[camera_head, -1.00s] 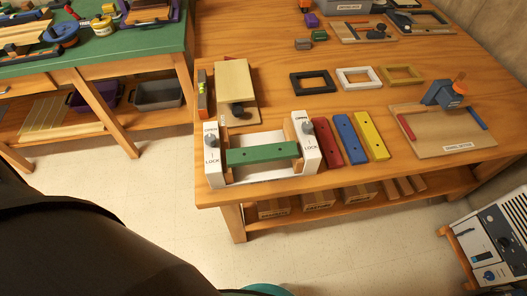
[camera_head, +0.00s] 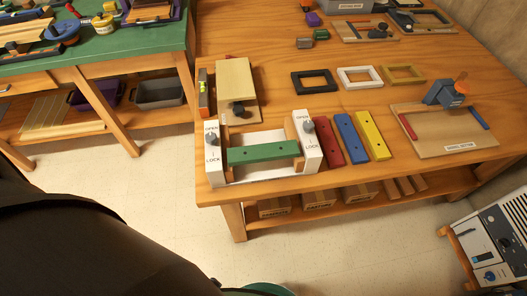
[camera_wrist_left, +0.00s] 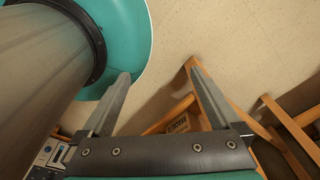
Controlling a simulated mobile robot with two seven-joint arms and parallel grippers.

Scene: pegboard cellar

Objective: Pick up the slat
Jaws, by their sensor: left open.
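A green slat (camera_head: 263,153) lies across a white and wooden fixture (camera_head: 248,173) at the near left corner of the wooden table. Its ends sit between two white end blocks with grey knobs, marked OPEN and LOCK. A red slat (camera_head: 327,141), a blue slat (camera_head: 350,138) and a yellow slat (camera_head: 373,136) lie side by side to the right of the fixture. My left gripper (camera_wrist_left: 157,78) is open and empty in the left wrist view, with floor and table legs behind it. It does not show in the head view. My right gripper is in neither view.
Black, white and yellow frames (camera_head: 404,75) lie behind the slats. A board with a blue block (camera_head: 440,92) is at the right. A wooden block stand (camera_head: 236,86) is behind the fixture.

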